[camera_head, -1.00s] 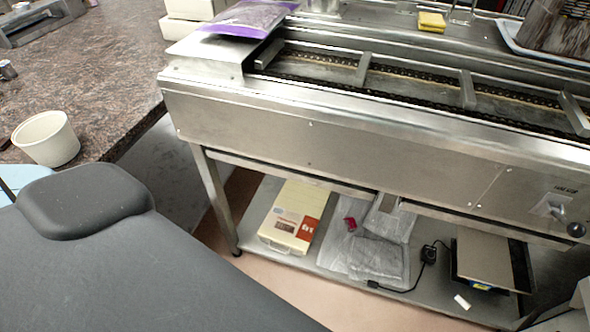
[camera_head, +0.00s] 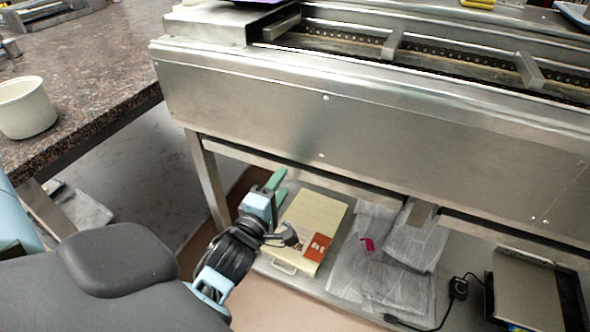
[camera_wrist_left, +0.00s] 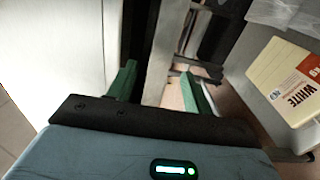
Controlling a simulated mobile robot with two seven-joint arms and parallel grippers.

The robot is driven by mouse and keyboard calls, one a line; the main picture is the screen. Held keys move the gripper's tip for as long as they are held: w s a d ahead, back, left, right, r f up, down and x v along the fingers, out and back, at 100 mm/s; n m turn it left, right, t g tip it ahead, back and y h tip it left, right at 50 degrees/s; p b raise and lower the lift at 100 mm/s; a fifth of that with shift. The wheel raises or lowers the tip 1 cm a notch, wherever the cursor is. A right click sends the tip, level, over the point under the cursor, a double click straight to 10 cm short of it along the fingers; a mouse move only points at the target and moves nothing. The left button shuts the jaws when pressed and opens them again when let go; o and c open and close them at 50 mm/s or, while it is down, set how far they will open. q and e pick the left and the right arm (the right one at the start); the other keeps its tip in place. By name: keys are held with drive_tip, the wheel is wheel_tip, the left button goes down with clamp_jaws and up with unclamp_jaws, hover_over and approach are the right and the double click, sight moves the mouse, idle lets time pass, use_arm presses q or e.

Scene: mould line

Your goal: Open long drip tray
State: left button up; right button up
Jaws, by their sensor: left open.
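The steel conveyor machine (camera_head: 370,130) fills the upper right of the head view. Under its front panel runs a long thin metal edge (camera_head: 300,172), which looks like the front of the long drip tray, close beneath the machine. My left gripper (camera_head: 275,186) is open and empty, below and in front of the left part of that edge. In the left wrist view its green fingers (camera_wrist_left: 160,88) stand apart, with a steel post visible between them. My right gripper is out of view.
The lower shelf holds a cream box (camera_head: 312,222) with a red label, plastic bags (camera_head: 385,270), a black adapter (camera_head: 458,288) and a dark tray (camera_head: 570,300). A steel leg (camera_head: 210,180) stands left. A granite counter (camera_head: 80,75) carries a white cup (camera_head: 25,108).

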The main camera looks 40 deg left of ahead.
sight(290, 172)
use_arm(q)
drive_tip(key=shift+x, duration=3.9)
clamp_jaws()
